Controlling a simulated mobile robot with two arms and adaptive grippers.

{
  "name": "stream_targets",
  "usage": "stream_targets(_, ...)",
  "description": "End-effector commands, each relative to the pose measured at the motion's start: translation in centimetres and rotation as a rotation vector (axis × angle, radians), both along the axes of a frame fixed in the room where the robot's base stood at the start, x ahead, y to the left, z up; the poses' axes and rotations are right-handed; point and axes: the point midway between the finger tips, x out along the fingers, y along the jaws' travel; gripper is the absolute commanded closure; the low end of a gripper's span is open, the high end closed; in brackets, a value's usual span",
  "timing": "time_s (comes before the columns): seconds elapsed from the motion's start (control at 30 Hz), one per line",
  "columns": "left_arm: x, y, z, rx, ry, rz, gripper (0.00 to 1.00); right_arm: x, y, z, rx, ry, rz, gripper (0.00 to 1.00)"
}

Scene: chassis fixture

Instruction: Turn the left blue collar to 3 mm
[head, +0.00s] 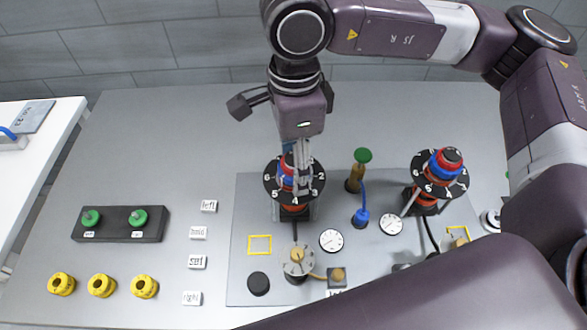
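The left blue collar (284,170) sits on the left fixture, above a black dial ring (275,188) with white numbers. Red parts show beside the blue. My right gripper (301,178), on the arm from the right, points down directly over this collar. Its grey fingers hide much of the collar, and I cannot tell whether they touch or grip it. The numbers 6, 5, 4 and 2 can be read on the ring; any pointer is hidden. My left gripper is not in view.
A second collar stack (446,163) with its own numbered ring stands to the right. Between them are a green-topped post (362,157), a blue knob (360,217) and two gauges (331,240). A black block (118,224) with green knobs and several yellow rings (102,286) lie left.

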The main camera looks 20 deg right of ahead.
Motion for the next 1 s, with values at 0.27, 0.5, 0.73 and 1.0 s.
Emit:
stream_targets(0.27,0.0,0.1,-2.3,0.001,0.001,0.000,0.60,0.1,0.0,-0.3,0.001,-0.001,-0.269,0.45)
stream_targets(0.5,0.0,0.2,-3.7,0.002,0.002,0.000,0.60,0.0,0.0,-0.3,-0.001,-0.001,-0.502,0.45)
stream_targets(0.73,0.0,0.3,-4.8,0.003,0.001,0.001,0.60,0.1,0.0,-0.2,0.000,-0.002,-0.709,0.45)
stream_targets(1.0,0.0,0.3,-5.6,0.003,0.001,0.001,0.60,0.0,0.0,-0.2,-0.001,-0.001,-0.835,0.45)
